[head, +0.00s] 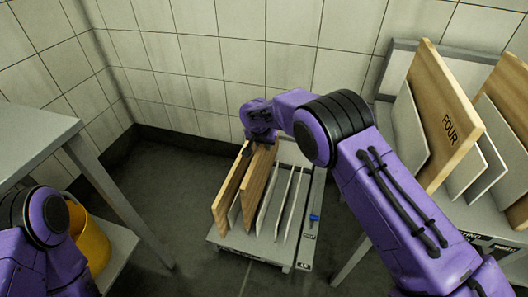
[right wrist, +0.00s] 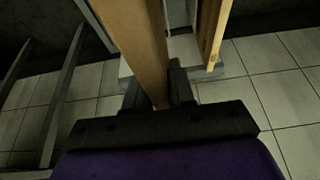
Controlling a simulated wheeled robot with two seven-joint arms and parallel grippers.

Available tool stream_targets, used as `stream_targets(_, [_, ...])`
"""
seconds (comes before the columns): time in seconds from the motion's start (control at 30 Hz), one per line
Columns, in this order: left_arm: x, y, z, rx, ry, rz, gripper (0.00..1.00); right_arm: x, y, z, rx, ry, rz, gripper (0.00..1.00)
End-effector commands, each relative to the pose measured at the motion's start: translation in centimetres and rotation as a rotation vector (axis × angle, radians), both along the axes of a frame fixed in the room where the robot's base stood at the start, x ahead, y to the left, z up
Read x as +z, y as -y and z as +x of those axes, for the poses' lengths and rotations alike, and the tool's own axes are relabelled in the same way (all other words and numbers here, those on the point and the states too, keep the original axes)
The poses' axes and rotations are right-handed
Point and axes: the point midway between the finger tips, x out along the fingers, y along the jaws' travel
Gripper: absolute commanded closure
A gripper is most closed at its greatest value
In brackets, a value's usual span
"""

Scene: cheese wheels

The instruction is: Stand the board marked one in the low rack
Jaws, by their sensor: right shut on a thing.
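My right gripper (head: 262,143) reaches down over the low rack (head: 226,239) and is shut on the top of a wooden board (head: 260,172). The right wrist view shows this board (right wrist: 145,45) between the fingers (right wrist: 156,92). It stands upright among the rack's pale dividers; I cannot tell whether its lower edge rests on the base. No mark on it is readable. A second wooden board (head: 228,196) stands just left of it, also seen in the right wrist view (right wrist: 211,35). My left gripper is out of the picture; only its arm shows at bottom left.
A higher rack on the right holds a board marked FOUR (head: 435,110) and another wooden board (head: 508,100). Pale dividers (head: 285,205) stand right of the held board. A grey table (head: 35,140) and a yellow object (head: 92,243) are at left. Tiled walls close the back.

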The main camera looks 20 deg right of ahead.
Motion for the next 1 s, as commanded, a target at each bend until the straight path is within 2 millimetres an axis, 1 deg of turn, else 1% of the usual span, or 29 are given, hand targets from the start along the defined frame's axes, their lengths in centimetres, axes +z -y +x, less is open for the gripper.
stream_targets(0.07, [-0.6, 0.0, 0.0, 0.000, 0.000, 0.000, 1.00, -0.4, 0.0, 0.1, 0.000, 0.005, 0.000, 1.00])
stream_targets(0.47, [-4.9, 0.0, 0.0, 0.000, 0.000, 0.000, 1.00, -4.3, 0.0, 0.0, 0.002, 0.002, 0.000, 1.00])
stream_targets(0.57, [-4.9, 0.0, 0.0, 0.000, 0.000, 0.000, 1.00, -5.0, 0.0, 0.1, 0.002, 0.002, 0.000, 1.00])
stream_targets(1.0, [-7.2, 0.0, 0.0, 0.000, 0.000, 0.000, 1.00, -9.7, 0.0, 0.1, 0.002, 0.003, 0.000, 1.00])
